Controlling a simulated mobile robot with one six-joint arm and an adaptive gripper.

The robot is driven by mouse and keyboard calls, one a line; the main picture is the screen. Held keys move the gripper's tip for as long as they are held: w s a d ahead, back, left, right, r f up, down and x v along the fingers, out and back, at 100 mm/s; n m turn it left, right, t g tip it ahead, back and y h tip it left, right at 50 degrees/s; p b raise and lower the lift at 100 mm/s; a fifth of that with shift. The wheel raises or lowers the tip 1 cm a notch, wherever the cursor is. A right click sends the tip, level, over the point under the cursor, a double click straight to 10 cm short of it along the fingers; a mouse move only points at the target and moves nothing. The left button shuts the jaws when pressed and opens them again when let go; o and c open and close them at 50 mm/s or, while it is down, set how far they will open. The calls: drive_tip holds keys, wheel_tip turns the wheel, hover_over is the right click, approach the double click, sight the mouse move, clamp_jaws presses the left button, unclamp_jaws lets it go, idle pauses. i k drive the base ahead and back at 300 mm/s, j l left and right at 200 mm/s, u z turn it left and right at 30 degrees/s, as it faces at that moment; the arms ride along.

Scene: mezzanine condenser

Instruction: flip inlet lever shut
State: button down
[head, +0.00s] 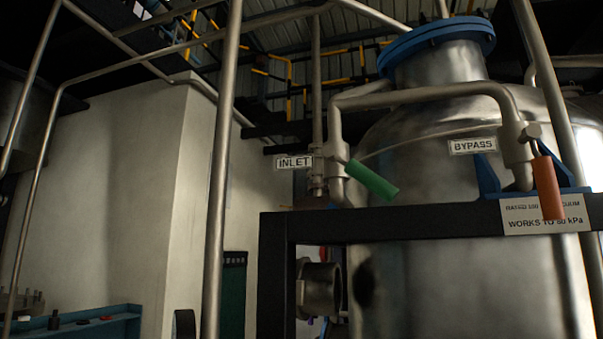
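The inlet lever (372,180) has a green grip and slants down to the right from its valve on a vertical pipe. A label reading INLET (294,162) is just left of that valve. A second lever with an orange-red grip (548,188) hangs almost straight down on the right, by the BYPASS label (473,146). Both levers stand in front of the large shiny metal vessel (430,160). My gripper is not in the head view.
A dark horizontal frame beam (400,224) crosses below the levers and carries a rating sign (546,214). A vertical metal pole (221,170) stands left of the inlet valve. A blue bench (75,325) with small items is at lower left.

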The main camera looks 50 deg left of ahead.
sight(381, 187)
drive_tip(key=k+j+u, duration=0.1)
drive_tip(key=u, duration=1.6)
